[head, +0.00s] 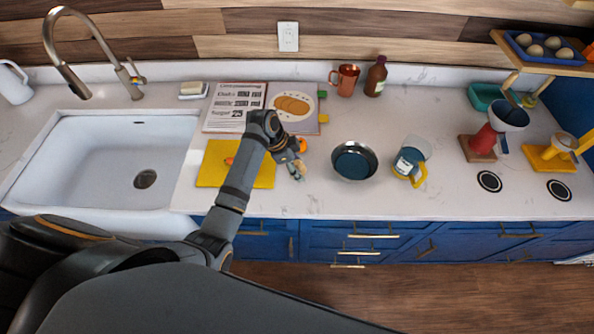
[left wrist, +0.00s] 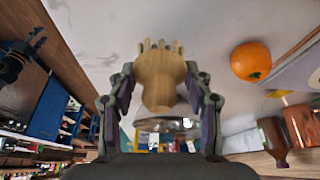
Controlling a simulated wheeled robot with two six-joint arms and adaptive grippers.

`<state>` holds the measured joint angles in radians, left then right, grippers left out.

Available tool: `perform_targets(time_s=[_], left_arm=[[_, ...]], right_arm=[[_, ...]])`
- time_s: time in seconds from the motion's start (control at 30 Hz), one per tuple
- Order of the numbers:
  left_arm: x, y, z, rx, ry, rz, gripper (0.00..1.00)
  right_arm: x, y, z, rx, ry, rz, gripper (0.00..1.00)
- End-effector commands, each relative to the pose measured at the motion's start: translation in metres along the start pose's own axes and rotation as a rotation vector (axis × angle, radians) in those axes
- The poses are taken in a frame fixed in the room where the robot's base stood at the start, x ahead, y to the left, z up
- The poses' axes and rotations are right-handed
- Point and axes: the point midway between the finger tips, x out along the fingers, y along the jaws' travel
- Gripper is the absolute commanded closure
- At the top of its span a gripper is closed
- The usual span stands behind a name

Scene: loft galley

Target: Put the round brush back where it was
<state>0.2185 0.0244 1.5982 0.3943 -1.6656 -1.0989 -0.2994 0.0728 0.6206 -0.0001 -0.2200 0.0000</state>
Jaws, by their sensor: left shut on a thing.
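My left gripper (head: 297,168) is above the counter, to the left of the dark pan. In the left wrist view its two fingers (left wrist: 160,92) are shut on the pale wooden round brush (left wrist: 161,70), one on each side. The brush's tufted end points to the top of that view, with pale countertop behind it. In the head view the brush is small and partly hidden by the gripper. A dark jointed shape at the left edge of the wrist view looks like my other arm; its jaws are unclear.
A dark round pan (head: 354,161) and a yellow-handled jar (head: 409,162) stand to the right. An orange (left wrist: 250,61) lies close by. A yellow board (head: 208,170) and an open cookbook (head: 292,107) lie left and behind. A copper mug (head: 345,79) and brown bottle (head: 376,77) stand near the wall.

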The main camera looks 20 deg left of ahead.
Motion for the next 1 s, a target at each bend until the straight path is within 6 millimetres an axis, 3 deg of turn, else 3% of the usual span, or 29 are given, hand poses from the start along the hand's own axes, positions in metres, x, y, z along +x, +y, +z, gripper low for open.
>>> perform_targets(time_s=[0.03,0.13,0.53,0.57,0.7,1.0], left_arm=[[0.004,0.002,0.003,-0.003,-0.003,0.007,0.79],[0.018,0.002,0.009,-0.002,-0.003,0.005,0.79],[0.029,0.001,0.013,-0.002,-0.002,0.002,0.79],[0.029,0.001,0.013,-0.002,-0.002,0.002,0.48],[0.028,0.001,0.013,-0.002,-0.002,0.002,0.29],[0.028,0.001,0.013,-0.002,-0.002,0.002,0.27]], right_arm=[[-0.011,-0.001,-0.001,0.001,-0.001,-0.003,0.6],[-0.018,0.0,-0.001,0.001,-0.001,-0.002,0.6],[-0.015,0.005,-0.001,-0.002,-0.001,0.005,0.6],[-0.015,0.006,-0.001,-0.003,-0.001,0.006,0.6],[-0.015,0.009,-0.001,-0.004,-0.001,0.009,0.6],[-0.015,0.009,-0.001,-0.004,-0.001,0.01,0.6]])
